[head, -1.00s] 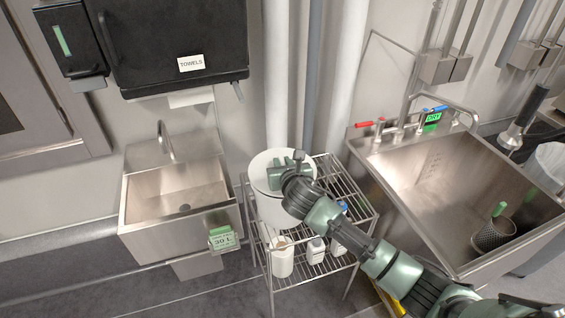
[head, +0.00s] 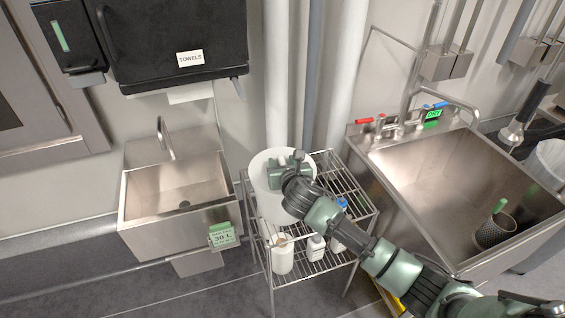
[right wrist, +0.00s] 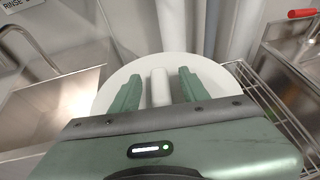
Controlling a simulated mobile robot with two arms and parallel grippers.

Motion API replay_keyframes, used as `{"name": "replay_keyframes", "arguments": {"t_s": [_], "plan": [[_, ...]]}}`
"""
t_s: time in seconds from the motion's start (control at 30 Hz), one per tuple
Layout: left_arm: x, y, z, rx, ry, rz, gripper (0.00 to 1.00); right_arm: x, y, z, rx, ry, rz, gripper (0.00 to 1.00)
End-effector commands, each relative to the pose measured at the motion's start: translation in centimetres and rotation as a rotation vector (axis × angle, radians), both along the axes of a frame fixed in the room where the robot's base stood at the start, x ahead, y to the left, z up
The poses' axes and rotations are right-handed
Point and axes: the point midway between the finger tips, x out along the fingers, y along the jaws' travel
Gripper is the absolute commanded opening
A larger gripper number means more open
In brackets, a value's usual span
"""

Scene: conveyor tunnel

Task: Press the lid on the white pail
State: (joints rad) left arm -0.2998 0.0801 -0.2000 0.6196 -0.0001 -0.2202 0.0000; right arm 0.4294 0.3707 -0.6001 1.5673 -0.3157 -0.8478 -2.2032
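The white pail (head: 272,207) stands on the top shelf of a wire rack in the head view. A round white lid (head: 262,168) is at its top; I cannot tell whether it is fully seated. In the right wrist view the lid (right wrist: 215,75) is a pale disc with a white bar handle (right wrist: 160,87) in its middle. My right gripper (head: 288,163) is over the lid, pointing down. Its green fingers (right wrist: 160,92) stand apart on either side of the handle, with a gap at each side. My left gripper is not in view.
The wire rack (head: 350,185) holds several bottles below. A small sink (head: 175,190) is at the left and a large sink (head: 455,190) at the right. A black towel dispenser (head: 180,45) hangs above left. Pipes (head: 345,75) run behind the pail.

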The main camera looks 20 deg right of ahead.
Motion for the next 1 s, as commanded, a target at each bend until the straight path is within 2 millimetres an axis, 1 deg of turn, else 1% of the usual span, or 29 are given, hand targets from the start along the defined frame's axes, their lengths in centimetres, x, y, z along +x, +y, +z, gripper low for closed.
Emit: {"name": "replay_keyframes", "arguments": {"t_s": [0.23,0.33,0.47,0.6,0.73,0.83,1.0], "plan": [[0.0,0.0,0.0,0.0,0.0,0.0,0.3,-0.1,0.0,0.0,0.0,0.001,0.0,0.45],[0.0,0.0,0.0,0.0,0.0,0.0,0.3,-0.5,0.0,0.2,0.0,0.0,0.0,0.45],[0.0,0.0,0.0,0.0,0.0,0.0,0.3,-2.0,0.2,0.8,0.0,-0.001,0.002,0.45],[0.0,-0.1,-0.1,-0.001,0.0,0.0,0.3,-4.1,0.4,1.7,-0.001,-0.001,0.003,0.45],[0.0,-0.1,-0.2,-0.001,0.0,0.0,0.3,-5.8,0.6,2.4,-0.001,0.0,0.001,0.45],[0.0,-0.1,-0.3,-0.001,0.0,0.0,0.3,-6.7,0.7,2.7,-0.001,0.0,0.001,0.45],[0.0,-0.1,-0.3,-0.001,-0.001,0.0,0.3,-7.2,0.7,3.0,0.0,0.0,0.001,0.45]]}}
